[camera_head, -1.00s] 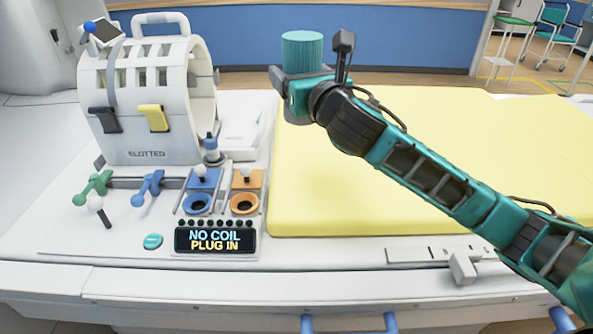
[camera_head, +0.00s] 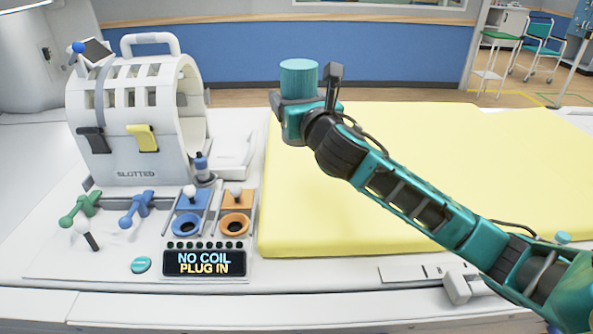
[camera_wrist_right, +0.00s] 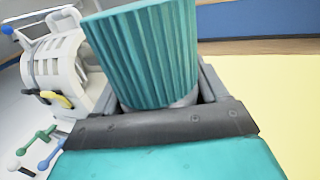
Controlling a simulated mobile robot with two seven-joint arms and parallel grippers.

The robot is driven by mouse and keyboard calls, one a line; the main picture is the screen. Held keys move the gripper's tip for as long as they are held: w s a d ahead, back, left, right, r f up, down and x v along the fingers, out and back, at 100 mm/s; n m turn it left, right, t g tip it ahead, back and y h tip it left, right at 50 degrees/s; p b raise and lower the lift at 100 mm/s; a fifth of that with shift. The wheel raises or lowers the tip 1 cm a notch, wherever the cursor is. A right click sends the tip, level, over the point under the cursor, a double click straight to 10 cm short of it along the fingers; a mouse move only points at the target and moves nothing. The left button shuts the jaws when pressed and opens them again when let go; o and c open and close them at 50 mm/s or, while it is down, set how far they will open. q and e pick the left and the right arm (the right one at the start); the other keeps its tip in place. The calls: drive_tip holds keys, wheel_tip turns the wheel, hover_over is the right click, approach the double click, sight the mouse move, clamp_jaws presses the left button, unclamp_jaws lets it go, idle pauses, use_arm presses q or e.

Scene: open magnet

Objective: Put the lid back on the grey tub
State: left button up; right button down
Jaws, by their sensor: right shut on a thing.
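My right gripper (camera_head: 297,97) is shut on a teal ribbed cylinder (camera_head: 299,77), held upright above the far left part of the yellow pad. In the right wrist view the cylinder (camera_wrist_right: 147,50) stands between the two dark fingers, with a smooth grey band at its lower end. I cannot tell whether the cylinder is the lid alone or what the grey band belongs to. No separate grey tub can be made out. My left gripper is not in view.
A white slotted coil housing (camera_head: 135,115) stands left on the white table. In front are green (camera_head: 80,207) and blue levers (camera_head: 137,210), a blue socket (camera_head: 187,226), an orange socket (camera_head: 235,225) and a "NO COIL PLUG IN" display (camera_head: 204,263). The yellow pad (camera_head: 450,150) is bare.

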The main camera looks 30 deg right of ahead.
wheel_tip(320, 180, down, 10)
drive_tip(key=shift+b, duration=0.45)
drive_tip(key=shift+f, duration=0.1)
drive_tip(key=shift+f+b, duration=0.8)
drive_tip(key=shift+f, duration=1.35)
drive_tip(key=shift+f, duration=0.15)
unclamp_jaws()
drive_tip(key=shift+f, duration=0.1)
